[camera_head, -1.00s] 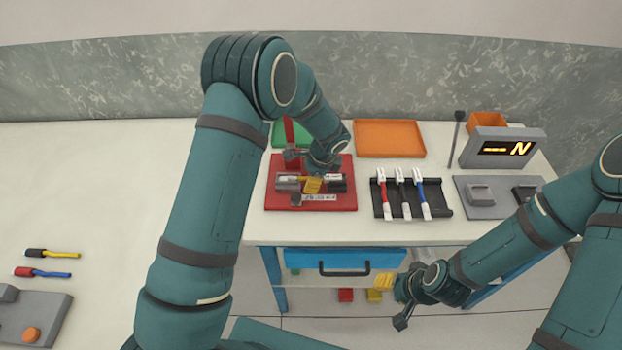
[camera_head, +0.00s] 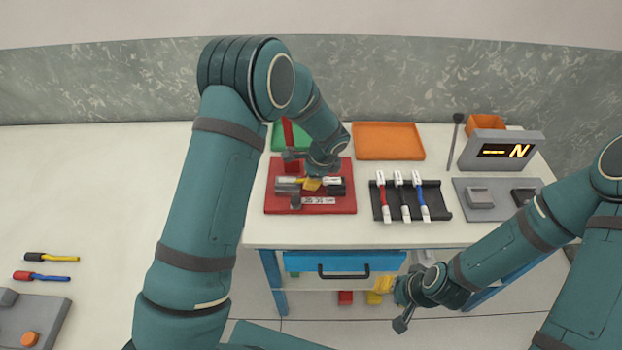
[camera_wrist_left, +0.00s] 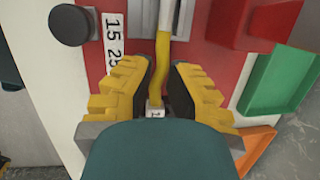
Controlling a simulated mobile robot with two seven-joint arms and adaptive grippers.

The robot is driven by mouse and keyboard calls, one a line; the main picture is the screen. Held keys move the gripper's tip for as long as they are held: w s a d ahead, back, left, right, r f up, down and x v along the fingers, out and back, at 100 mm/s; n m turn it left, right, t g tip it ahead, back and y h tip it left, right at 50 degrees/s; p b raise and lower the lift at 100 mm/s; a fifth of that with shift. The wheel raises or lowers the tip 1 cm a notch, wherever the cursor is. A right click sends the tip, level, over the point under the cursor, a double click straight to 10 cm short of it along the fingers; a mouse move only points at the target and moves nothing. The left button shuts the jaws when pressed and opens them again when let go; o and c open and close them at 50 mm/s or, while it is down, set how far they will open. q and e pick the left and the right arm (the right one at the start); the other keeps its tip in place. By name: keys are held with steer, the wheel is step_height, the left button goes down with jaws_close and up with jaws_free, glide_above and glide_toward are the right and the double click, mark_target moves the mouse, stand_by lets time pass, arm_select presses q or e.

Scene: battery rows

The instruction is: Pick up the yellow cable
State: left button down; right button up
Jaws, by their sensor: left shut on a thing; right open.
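A yellow cable with white ends (camera_wrist_left: 162,52) lies over the red board (camera_head: 330,207) in the left wrist view. My left gripper (camera_wrist_left: 162,72) has its yellow fingers closed on either side of the cable's middle. In the head view my left gripper (camera_head: 312,184) is low over the board and partly covers the cable. Whether the cable ends are still in their grey and black holders cannot be told. My right gripper (camera_head: 402,312) is open and empty, low in front of the table, partly hidden by its own wrist.
A black rack (camera_head: 434,202) holds red, black and blue cables to the right. An orange tray (camera_head: 389,142) and a green tray (camera_head: 278,136) stand behind. A display (camera_head: 502,150) stands at right. Another yellow cable with a black end (camera_head: 52,257) lies far left.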

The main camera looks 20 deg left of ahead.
arm_select(q)
steer(key=v, duration=0.3)
steer(key=shift+s+a, duration=0.2)
steer(key=shift+s, duration=0.05)
steer(key=s+d, duration=0.2)
steer(key=s, duration=0.6)
steer(key=s+d+b, duration=0.1)
steer(key=s+d, duration=0.1)
steer(key=s, duration=0.6)
steer(key=shift+s+d, duration=0.25)
steer(key=shift+d, duration=0.05)
